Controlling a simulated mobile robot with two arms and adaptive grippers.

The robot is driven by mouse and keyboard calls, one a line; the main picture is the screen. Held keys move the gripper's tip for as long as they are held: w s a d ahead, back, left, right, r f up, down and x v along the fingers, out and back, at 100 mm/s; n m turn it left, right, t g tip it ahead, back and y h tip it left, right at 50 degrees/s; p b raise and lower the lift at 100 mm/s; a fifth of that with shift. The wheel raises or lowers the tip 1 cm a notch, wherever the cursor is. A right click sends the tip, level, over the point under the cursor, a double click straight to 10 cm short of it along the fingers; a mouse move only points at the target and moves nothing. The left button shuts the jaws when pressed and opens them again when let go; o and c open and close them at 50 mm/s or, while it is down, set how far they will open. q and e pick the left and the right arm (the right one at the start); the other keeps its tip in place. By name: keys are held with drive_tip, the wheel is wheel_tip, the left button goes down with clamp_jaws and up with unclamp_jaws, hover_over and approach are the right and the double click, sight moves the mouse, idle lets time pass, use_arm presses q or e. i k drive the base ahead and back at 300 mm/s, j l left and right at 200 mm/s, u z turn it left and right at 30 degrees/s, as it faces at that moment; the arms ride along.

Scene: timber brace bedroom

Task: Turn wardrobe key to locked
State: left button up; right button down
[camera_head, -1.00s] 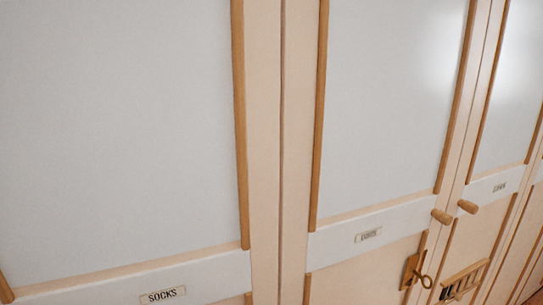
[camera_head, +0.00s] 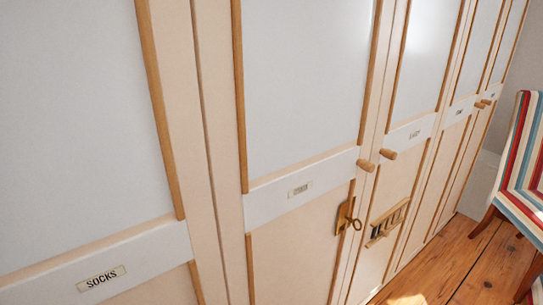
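The wardrobe (camera_head: 301,100) fills most of the head view, with pale doors, white panels and wooden trim. A brass-coloured key (camera_head: 355,224) sits in a lock plate (camera_head: 343,216) on the door edge, right of centre and low. The key's bow sticks out to the right of the plate. It is too small to tell whether the lock is locked or unlocked. Two round wooden knobs, a left one (camera_head: 365,165) and a right one (camera_head: 388,154), sit above the key on neighbouring doors. Neither of my grippers is in view.
A small wooden rack (camera_head: 387,223) with dark slots is fixed on the door right of the key. A striped chair (camera_head: 524,160) stands at the right edge. Plank floor (camera_head: 480,262) is clear at the lower right. A SOCKS label (camera_head: 101,278) marks the left door.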

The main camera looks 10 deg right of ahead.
sight(350, 219)
drive_tip(key=l+u, duration=0.15)
drive_tip(key=u, duration=0.2)
drive_tip(key=l+u, duration=0.15)
drive_tip(key=u, duration=0.15)
drive_tip(key=l+u, duration=0.15)
drive_tip(key=l, duration=0.3)
drive_tip(key=l+u, duration=0.2)
drive_tip(key=l, duration=0.3)
drive_tip(key=k+l+u, duration=0.15)
drive_tip(key=l, duration=0.3)
drive_tip(key=k+l+u, duration=0.15)
drive_tip(key=l, duration=0.3)
